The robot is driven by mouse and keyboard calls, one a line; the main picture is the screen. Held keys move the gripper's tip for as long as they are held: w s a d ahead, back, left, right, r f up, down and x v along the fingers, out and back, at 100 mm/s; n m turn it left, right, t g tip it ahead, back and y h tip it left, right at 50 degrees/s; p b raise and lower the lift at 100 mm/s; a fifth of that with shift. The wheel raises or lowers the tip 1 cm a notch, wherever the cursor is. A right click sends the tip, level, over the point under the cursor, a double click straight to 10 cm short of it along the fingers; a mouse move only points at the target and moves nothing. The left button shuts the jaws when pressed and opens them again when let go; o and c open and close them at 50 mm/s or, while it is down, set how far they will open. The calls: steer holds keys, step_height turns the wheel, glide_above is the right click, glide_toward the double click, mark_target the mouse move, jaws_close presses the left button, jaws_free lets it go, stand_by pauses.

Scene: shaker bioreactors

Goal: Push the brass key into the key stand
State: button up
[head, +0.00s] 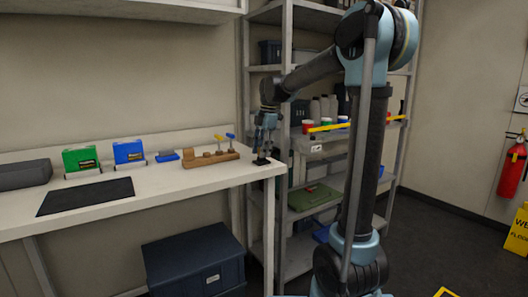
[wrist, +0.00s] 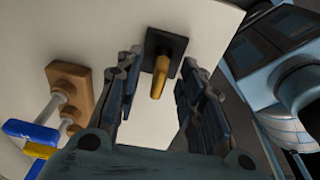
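The brass key (wrist: 158,80) is a short golden rod between my fingers in the wrist view. Its far end meets the black key stand (wrist: 150,47); I cannot tell how deep it sits. In the head view the small black stand (head: 261,162) is near the right end of the white bench. My gripper (head: 264,146) is above it, pointing down. In the wrist view my gripper (wrist: 158,65) is open, one finger on each side of the key, with gaps to both. The key is not clear in the head view.
A wooden block (head: 199,160) with upright yellow and blue-handled pieces stands left of the stand; it also shows in the wrist view (wrist: 75,82). Green (head: 81,157) and blue (head: 129,151) boxes and a dark mat (head: 85,196) lie further left. A metal shelf (head: 312,216) stands at the right.

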steer(key=shift+r, duration=0.1)
step_height(320, 180, up, 12)
steer(key=d, duration=0.2)
steer(key=s+d+f+m+t, duration=0.2)
steer(key=s+d+f+m, duration=1.05)
steer(key=s, duration=0.35)
steer(key=s+d+f+m+h, duration=0.1)
steer(key=s+d+f+m, duration=0.3)
steer(key=f, duration=0.6)
steer(key=s+d+f+m, duration=0.3)
steer(key=s+f+m, duration=0.5)
steer(key=s, duration=0.3)
steer(key=shift+s+d+f+t+h, duration=0.3)
steer(key=shift+d+f+t+h, duration=0.1)
steer(key=shift+f, duration=0.45)
steer(key=shift+a, duration=0.1)
